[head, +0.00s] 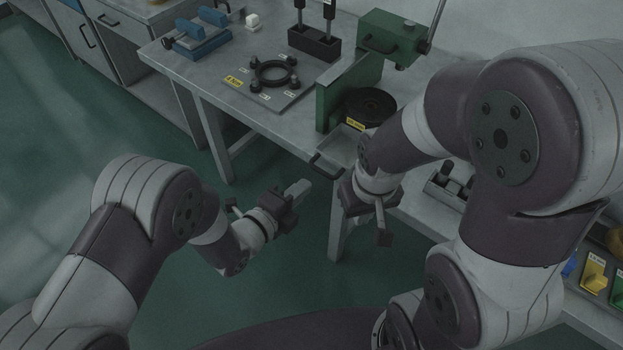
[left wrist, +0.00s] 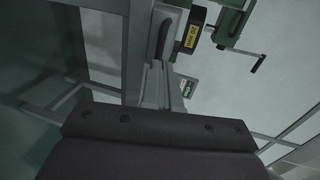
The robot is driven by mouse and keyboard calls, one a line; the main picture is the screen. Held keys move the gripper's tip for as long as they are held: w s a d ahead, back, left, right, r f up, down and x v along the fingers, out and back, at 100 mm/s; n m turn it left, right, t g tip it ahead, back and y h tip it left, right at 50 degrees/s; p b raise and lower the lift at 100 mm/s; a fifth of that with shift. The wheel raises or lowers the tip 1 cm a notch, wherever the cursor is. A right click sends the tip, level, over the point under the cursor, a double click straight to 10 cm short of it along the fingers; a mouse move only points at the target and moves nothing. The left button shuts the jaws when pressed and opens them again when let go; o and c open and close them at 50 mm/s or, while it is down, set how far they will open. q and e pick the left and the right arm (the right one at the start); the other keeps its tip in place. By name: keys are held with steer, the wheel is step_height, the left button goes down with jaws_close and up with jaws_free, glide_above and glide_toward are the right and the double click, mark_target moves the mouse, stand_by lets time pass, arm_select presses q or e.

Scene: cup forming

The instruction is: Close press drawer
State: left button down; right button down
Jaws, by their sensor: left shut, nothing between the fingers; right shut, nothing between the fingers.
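The green press (head: 390,38) stands on the grey workbench, with a round dark plate (head: 371,104) at its base and a yellow label in front. Its grey drawer (head: 340,146) sticks out past the bench's front edge, with a dark handle (head: 326,166) on its front. My left gripper (head: 300,188) is shut and empty, just in front of and below the handle, apparently apart from it. In the left wrist view, a dark handle-like bar (left wrist: 160,42) lies ahead of the fingers (left wrist: 160,84).
A plate with a black ring (head: 272,73), a blue device (head: 201,37) and a black block with posts (head: 314,43) stand on the bench. A bench leg (head: 340,232) is beneath. Yellow and green bins (head: 594,275) are at right. Open green floor lies left.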

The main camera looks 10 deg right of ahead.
mark_target(339, 159)
arm_select(q)
steer(key=x, duration=0.4)
steer(key=shift+w+d, duration=0.15)
steer(key=shift+d, duration=0.05)
steer(key=b+x, duration=0.2)
steer(key=x, duration=0.1)
steer(key=r+b+x, duration=0.1)
steer(key=b+x, duration=0.1)
steer(key=x, duration=0.2)
steer(key=b+x, duration=0.2)
steer(key=x, duration=0.1)
steer(key=shift+w+d+r, duration=0.2)
steer(key=shift+d+r, duration=0.05)
steer(key=shift+d, duration=0.05)
steer(key=shift+r, duration=0.5)
steer(key=shift+r, duration=0.1)
